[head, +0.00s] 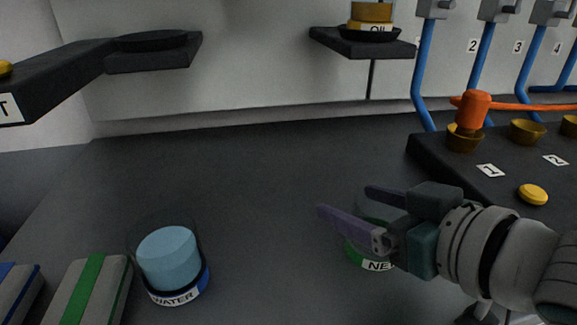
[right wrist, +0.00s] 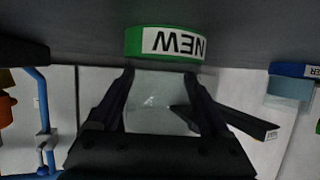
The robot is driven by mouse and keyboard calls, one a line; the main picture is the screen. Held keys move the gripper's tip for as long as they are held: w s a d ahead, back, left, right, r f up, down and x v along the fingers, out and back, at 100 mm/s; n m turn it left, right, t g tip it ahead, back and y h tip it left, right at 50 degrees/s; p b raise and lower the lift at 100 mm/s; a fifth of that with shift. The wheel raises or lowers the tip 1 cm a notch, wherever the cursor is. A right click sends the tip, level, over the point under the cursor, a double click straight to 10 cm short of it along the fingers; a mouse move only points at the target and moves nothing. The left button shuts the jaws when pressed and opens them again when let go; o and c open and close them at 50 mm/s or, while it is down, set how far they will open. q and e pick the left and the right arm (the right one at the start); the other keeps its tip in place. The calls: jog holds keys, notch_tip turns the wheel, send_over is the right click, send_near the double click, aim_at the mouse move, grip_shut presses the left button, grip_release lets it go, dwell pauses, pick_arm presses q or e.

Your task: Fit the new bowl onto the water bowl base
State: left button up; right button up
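The water bowl base (head: 182,291) is a blue ring labelled WATER at the lower left in the head view. A clear bowl with light blue water (head: 168,255) stands in it. The green base (head: 357,254) labelled NEW stands in the middle right; its label shows upside down in the right wrist view (right wrist: 165,42). The new bowl (right wrist: 155,100) is clear and empty and stands upright at the green base. My right gripper (head: 344,198) has its fingers apart on both sides of this bowl; whether they press on it I cannot tell. My left gripper is out of view.
Grey boxes with a green stripe (head: 95,263) and a blue stripe lie at the lower left. The table between the two bases is clear.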

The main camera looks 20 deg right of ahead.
jog(key=c, duration=1.2)
jog(key=shift+o, duration=0.2)
jog(key=shift+r, duration=0.15)
